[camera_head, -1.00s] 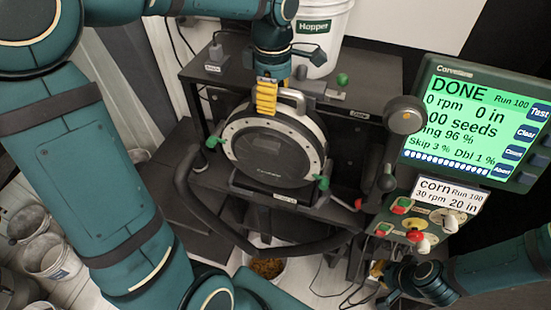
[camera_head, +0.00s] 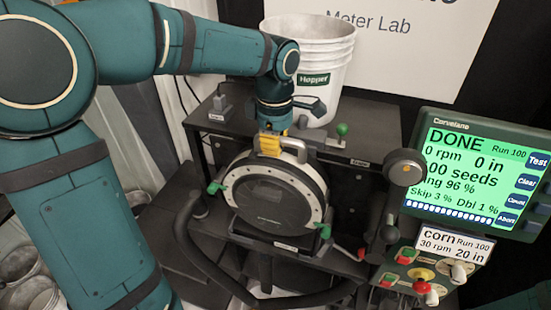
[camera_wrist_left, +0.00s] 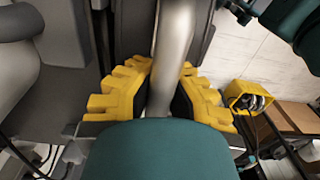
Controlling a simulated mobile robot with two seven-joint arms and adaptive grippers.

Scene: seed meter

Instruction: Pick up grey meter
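The grey meter (camera_head: 272,200) is a round disc housing with a pale, bolted rim and a curved grey handle on top. In the head view it sits upright on the dark stand, with green knobs at its left and lower right. My left gripper (camera_head: 269,146) is at the handle. In the left wrist view, the yellow fingers of my left gripper (camera_wrist_left: 163,95) lie on both sides of the silver handle (camera_wrist_left: 172,50); their dark pads appear to touch it. The contact is partly hidden by the teal gripper body. My right gripper is out of view.
A white hopper bucket (camera_head: 313,80) stands on the dark shelf behind the meter. A dark curved bar (camera_head: 215,275) runs in front of the stand. To the right are a round grey knob (camera_head: 404,167), a green display (camera_head: 475,170) reading DONE and a button panel (camera_head: 405,272).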

